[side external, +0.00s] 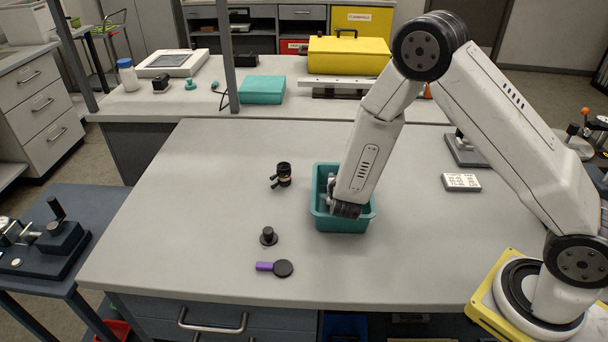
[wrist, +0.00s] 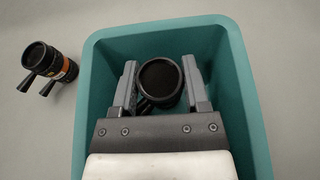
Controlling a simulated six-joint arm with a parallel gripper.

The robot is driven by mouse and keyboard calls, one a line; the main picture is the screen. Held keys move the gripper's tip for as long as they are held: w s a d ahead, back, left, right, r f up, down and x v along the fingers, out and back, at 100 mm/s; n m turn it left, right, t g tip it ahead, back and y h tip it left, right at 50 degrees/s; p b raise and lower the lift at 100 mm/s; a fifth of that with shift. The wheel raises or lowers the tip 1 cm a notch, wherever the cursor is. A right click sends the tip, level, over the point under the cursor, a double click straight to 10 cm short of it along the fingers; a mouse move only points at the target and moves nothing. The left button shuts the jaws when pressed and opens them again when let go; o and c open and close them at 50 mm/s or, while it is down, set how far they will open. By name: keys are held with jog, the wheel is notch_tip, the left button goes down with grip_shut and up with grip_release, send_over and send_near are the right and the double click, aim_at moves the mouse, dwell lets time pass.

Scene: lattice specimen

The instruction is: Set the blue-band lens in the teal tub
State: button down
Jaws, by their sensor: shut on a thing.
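The teal tub (side external: 342,225) stands on the table below my arm, and it fills much of the wrist view (wrist: 250,110). My gripper (wrist: 160,66) is down inside the tub, its two grey fingers on either side of a dark round lens (wrist: 159,84), shut on it. The lens faces up with its dark glass showing; a small black knob sticks out at its lower left. Its band is hidden, so I cannot tell its colour. I cannot tell whether the lens touches the tub floor. In the side view my arm hides the lens.
A black lens with an orange band (wrist: 62,69) lies left of the tub, also seen in the side view (side external: 283,175). A small black knobbed piece (side external: 268,237) and a purple-handled black disc (side external: 282,268) lie nearer the front. A white labelled block (side external: 461,183) is at right.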

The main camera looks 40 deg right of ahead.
jog(key=shift+f, duration=0.3)
jog(key=shift+f, duration=0.1)
jog(key=shift+c, duration=0.4)
grip_release()
jog(key=shift+s+a+r, duration=0.2)
jog(key=shift+a+r, duration=0.05)
jog(key=shift+a, duration=0.05)
jog(key=v, duration=0.2)
jog(key=shift+s+a+r, duration=0.1)
jog(key=shift+r, duration=0.3)
notch_tip(320, 180, up, 6)
jog(key=shift+r, duration=0.15)
